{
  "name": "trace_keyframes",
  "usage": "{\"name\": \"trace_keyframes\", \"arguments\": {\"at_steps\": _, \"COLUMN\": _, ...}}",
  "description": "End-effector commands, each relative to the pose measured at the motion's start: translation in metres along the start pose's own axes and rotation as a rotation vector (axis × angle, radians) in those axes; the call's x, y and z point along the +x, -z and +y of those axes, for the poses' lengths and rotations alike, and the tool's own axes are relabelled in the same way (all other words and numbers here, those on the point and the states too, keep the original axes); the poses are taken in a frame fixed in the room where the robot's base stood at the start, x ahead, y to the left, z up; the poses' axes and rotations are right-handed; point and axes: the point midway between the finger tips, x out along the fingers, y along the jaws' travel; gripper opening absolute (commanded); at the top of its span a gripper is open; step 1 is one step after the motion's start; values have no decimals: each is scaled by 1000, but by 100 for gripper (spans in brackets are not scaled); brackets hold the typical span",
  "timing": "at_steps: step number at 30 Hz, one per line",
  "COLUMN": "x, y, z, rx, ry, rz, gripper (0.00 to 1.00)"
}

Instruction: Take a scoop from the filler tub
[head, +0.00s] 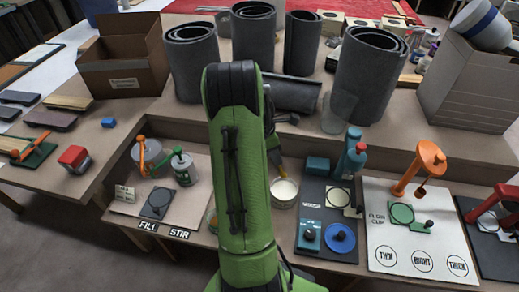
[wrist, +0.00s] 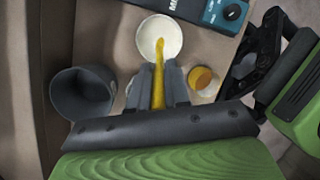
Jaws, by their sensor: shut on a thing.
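The filler tub is most likely the round white tub (head: 284,203) with pale contents, just right of my arm in the head view. It also shows at the top of the wrist view (wrist: 180,45). My gripper (wrist: 159,88) is shut on a yellow scoop (wrist: 158,75). The far end of the scoop lies over or inside the tub; I cannot tell whether it touches the contents.
In the wrist view a small pot with amber contents (wrist: 203,78) stands right of the gripper, and a dark grey cup (wrist: 82,92) stands left. A dark mat with a blue mixer (head: 309,236) lies right of the tub. Large grey rolls (head: 372,75) stand behind.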

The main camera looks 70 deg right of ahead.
Motion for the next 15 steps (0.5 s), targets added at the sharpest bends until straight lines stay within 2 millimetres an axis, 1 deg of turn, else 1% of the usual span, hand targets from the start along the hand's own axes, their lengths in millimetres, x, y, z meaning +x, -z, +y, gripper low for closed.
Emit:
{"name": "trace_keyframes", "arguments": {"at_steps": 2, "x": 0, "y": -4, "z": -6, "rx": -7, "ry": 13, "rz": -21, "gripper": 0}}
{"name": "trace_keyframes", "arguments": {"at_steps": 5, "x": 4, "y": -3, "z": -6, "rx": -7, "ry": 13, "rz": -23, "gripper": 0}}
{"name": "trace_keyframes", "arguments": {"at_steps": 15, "x": 30, "y": 5, "z": -1, "rx": -5, "ry": 12, "rz": -21, "gripper": 0}}
